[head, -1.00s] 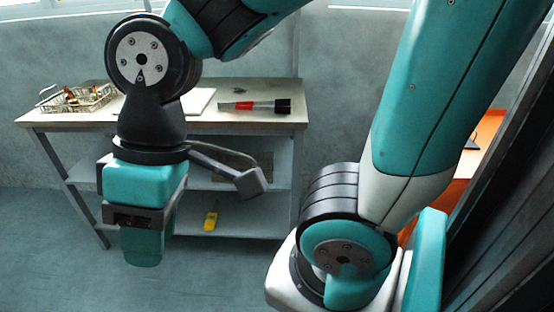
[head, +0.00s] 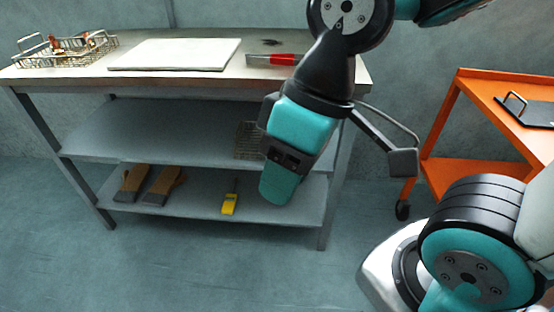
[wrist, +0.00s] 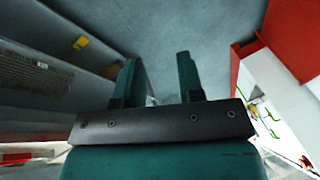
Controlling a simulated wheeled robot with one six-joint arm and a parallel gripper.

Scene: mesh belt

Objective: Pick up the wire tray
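The wire tray (head: 50,61) is a metal wire basket with raised handles. It sits on the far left of the bench top in the head view, with several small brown and reddish items in it. My gripper (head: 277,190) hangs in front of the bench, pointing down, well to the right of the tray and below the bench top. In the wrist view my gripper (wrist: 159,65) has its two fingers apart with nothing between them. I cannot make out the tray in the wrist view.
The bench top (head: 95,80) holds a white board (head: 175,54) and a red-handled tool (head: 272,60). Below lie a mesh piece (head: 248,140), gloves or brushes (head: 160,185) and a yellow tool (head: 230,203). An orange cart (head: 455,175) stands right. The floor in front is clear.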

